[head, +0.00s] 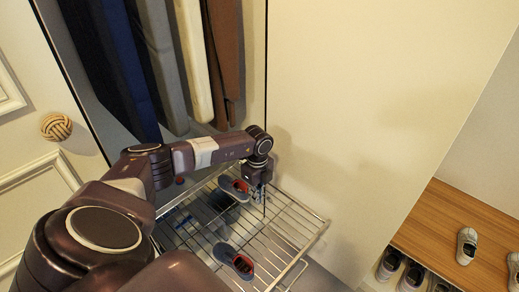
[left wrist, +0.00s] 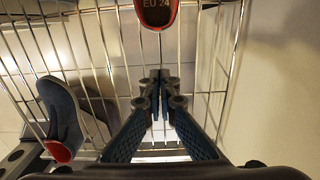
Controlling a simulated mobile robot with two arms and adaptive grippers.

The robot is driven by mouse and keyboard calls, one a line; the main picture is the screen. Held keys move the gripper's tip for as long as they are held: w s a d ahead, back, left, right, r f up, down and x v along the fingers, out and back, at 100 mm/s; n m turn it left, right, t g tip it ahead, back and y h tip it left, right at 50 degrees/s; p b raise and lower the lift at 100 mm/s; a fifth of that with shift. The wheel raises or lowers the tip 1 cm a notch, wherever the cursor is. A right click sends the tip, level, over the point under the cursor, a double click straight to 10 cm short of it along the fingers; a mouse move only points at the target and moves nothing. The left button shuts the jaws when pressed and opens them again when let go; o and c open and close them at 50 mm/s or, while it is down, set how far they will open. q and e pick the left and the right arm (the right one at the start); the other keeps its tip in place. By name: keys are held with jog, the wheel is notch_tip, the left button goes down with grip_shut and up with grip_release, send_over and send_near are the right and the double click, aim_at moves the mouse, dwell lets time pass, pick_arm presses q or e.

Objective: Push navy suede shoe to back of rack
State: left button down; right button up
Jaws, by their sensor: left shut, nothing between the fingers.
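A wire rack (head: 300,222) holds two small navy shoes with red linings. One shoe (head: 236,188) lies farther back, just left of my left gripper (head: 263,200); the other shoe (head: 234,261) lies nearer the front. My left gripper points down at the rack, shut and empty. In the left wrist view, its closed fingertips (left wrist: 160,78) are over the wires. There, a red-rimmed shoe opening marked EU 24 (left wrist: 156,12) is cut off at the top edge, just beyond the fingertips, and a blue-grey shoe (left wrist: 62,112) lies at the left. My right gripper is out of view.
Hanging clothes (head: 155,65) are behind my left arm, above the rack. A plain cream panel (head: 370,110) stands right of the rack. A wooden bench (head: 450,225) with more shoes is at the far right. A white door with a woven knob (head: 56,127) is at left.

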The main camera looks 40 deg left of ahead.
pick_arm(q)
notch_tip(320, 180, up, 8)
jog(key=p, duration=0.1)
jog(key=shift+a+r, duration=0.15)
jog(key=shift+a, duration=0.1)
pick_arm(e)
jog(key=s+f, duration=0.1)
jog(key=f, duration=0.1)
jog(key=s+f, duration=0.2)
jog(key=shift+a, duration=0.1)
pick_arm(q)
jog(key=shift+s, duration=0.1)
